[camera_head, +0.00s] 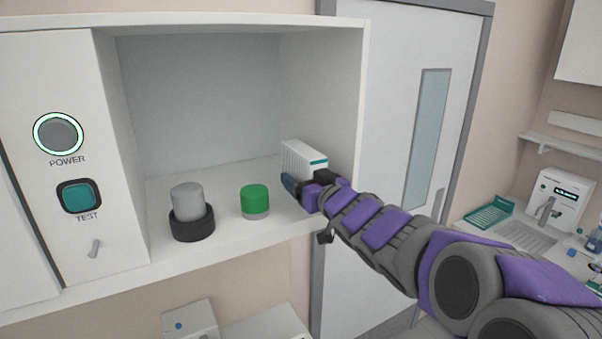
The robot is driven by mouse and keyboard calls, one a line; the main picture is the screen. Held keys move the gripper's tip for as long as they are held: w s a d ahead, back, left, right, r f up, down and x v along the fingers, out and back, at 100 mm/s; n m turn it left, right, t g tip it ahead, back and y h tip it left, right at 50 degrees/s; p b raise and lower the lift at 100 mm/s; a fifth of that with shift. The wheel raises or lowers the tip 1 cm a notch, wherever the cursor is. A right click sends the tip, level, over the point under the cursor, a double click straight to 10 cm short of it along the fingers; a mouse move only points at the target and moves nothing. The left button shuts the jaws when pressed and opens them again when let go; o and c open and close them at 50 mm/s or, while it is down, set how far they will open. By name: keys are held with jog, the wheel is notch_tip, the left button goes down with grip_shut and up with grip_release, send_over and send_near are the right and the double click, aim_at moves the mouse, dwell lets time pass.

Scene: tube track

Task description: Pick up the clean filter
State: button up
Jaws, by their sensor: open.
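A white ribbed block with a teal stripe (303,157), which looks like the clean filter, stands upright at the right end of the open cabinet shelf. My gripper (292,184) is open right in front of the block's lower part and hides its base. I cannot tell whether the fingers touch the block or reach around it. My purple and grey arm comes in from the lower right.
A grey cylinder on a black ring (190,212) and a green-topped cap (254,200) stand left of my gripper on the shelf (160,260). The cabinet's right wall (320,100) is close behind the block. A panel with POWER (58,134) and TEST (78,197) buttons is left.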

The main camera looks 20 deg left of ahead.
jog(key=shift+s+d+r, duration=0.15)
jog(key=shift+d, duration=0.05)
jog(key=shift+c, duration=0.2)
jog(key=shift+d, duration=0.4)
jog(key=c, duration=0.4)
jog(key=shift+a, duration=0.35)
jog(key=c, duration=0.7)
notch_tip(320, 180, up, 3)
jog(key=shift+d+r+p, duration=0.1)
jog(key=shift+r+p, duration=0.05)
jog(key=shift+p, duration=0.35)
jog(key=shift+s+d+r, duration=0.1)
jog(key=shift+s+r, duration=0.05)
jog(key=shift+r, duration=0.15)
jog(key=s+d+r+b, duration=0.1)
jog(key=s+d+b, duration=0.2)
jog(key=s, duration=1.1)
jog(key=shift+s+d+b, duration=0.3)
jog(key=shift+s+d, duration=0.05)
jog(key=shift+d, duration=0.75)
